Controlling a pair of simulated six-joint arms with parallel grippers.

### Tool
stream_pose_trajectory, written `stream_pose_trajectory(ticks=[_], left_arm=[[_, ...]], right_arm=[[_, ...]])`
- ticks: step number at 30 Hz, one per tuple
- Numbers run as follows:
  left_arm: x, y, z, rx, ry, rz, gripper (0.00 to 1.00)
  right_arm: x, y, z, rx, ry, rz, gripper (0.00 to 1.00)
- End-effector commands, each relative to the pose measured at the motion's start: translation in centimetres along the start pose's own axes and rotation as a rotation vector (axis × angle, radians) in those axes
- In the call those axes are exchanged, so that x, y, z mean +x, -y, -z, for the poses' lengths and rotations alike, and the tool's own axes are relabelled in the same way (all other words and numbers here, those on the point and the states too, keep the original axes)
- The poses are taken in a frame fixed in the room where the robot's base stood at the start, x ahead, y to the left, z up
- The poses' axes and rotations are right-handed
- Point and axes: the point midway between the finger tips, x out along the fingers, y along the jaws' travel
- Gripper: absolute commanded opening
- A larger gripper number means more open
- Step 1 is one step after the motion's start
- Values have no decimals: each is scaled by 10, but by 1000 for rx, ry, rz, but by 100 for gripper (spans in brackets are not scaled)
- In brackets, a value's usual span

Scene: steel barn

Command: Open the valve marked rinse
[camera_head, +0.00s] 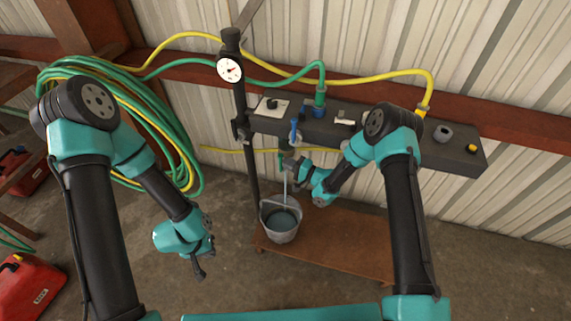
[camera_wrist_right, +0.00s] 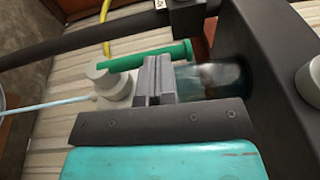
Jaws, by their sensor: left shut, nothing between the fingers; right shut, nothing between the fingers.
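A green handle (camera_wrist_right: 150,56) on a pale grey valve body (camera_wrist_right: 112,82) shows in the right wrist view. My right gripper (camera_head: 290,163) is shut and empty under the manifold. In the right wrist view its fingers (camera_wrist_right: 155,80) are right beside the green handle; I cannot tell if they touch. A thin stream of water (camera_wrist_right: 50,107) runs from the valve. No rinse marking is readable. My left gripper (camera_head: 201,270) is shut, empty, low on the left.
A grey bucket (camera_head: 282,222) with water stands under the outlet, on a rusty low platform (camera_head: 335,245). Coiled green and yellow hoses (camera_head: 140,110) hang left. A red can (camera_head: 30,285) stands on the floor.

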Motion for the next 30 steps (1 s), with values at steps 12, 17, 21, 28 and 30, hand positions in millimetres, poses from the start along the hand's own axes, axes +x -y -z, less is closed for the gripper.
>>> stream_pose_trajectory(ticks=[12,17,21,28,30], left_arm=[[0,0,0,-1,0,0,0],[0,0,0,-1,0,0,0],[0,0,0,-1,0,0,0],[0,0,0,-1,0,0,0],[0,0,0,-1,0,0,0]], right_arm=[[-1,6,0,-16,10,10,0],[-22,5,0,-9,8,5,0],[-46,5,0,-2,7,2,0],[-92,8,0,0,5,2,0],[-105,8,1,-1,5,2,0]])
